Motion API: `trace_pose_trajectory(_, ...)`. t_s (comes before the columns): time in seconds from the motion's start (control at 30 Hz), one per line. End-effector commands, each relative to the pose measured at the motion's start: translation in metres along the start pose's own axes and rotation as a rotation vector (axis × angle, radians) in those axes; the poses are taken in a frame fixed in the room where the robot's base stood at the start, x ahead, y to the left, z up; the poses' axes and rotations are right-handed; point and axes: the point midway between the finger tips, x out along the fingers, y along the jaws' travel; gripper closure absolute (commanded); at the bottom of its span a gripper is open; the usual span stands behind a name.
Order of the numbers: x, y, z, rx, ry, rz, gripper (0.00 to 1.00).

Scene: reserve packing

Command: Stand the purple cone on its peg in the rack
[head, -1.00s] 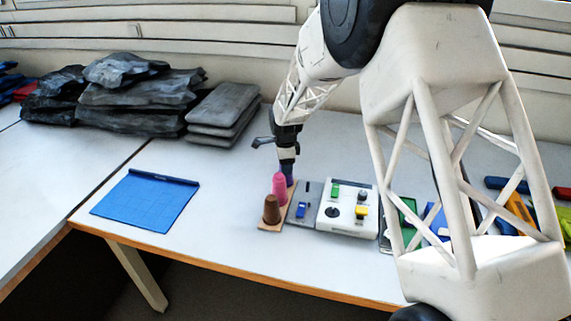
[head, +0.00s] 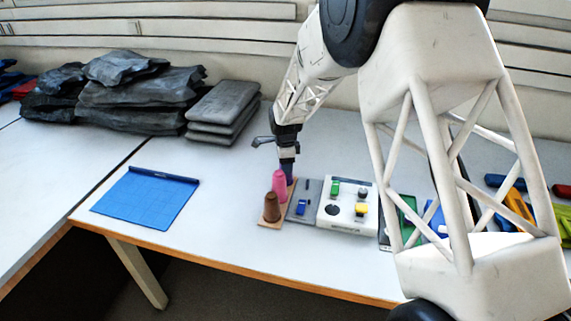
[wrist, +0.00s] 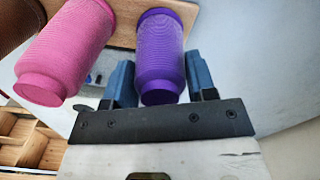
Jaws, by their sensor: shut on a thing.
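The purple cone (wrist: 160,58) is between the two blue fingers of my gripper (wrist: 161,72) in the wrist view, and the gripper is shut on it. In the head view my gripper (head: 289,169) points down at the far end of the wooden rack (head: 270,225), and only a little of the cone shows there. In the wrist view the cone overlaps the rack board (wrist: 205,14), upright beside the pink cone (head: 279,187). Its peg is hidden, and I cannot tell whether the cone is fully down on it. A brown cone (head: 271,208) stands at the rack's near end.
A grey panel (head: 303,208) and a white control box (head: 346,216) with coloured switches stand close right of the rack. A blue mat (head: 145,200) lies left, with free table between. Dark bags (head: 140,90) and grey pads (head: 222,112) are behind.

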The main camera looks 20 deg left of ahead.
Motion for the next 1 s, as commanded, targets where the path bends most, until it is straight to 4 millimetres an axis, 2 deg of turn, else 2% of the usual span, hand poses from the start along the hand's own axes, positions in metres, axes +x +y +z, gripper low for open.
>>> trace_pose_trajectory(0.43, 0.0009, -0.0001, 0.0000, 0.000, 0.000, 0.000, 0.76)
trace_pose_trajectory(0.47, 0.0008, -0.0001, 0.0000, 0.000, 0.000, 0.000, 0.46)
trace_pose_trajectory(0.63, 0.0009, -0.0001, 0.0000, 0.000, 0.000, 0.000, 0.19)
trace_pose_trajectory(0.83, 0.0010, -0.0001, 0.0000, 0.000, 0.000, 0.000, 0.19)
trace_pose_trajectory(0.93, 0.0012, 0.0000, 0.0000, 0.000, 0.000, 0.000, 0.04)
trace_pose_trajectory(1.0, 0.0012, 0.0000, 0.0000, 0.000, 0.000, 0.000, 0.00)
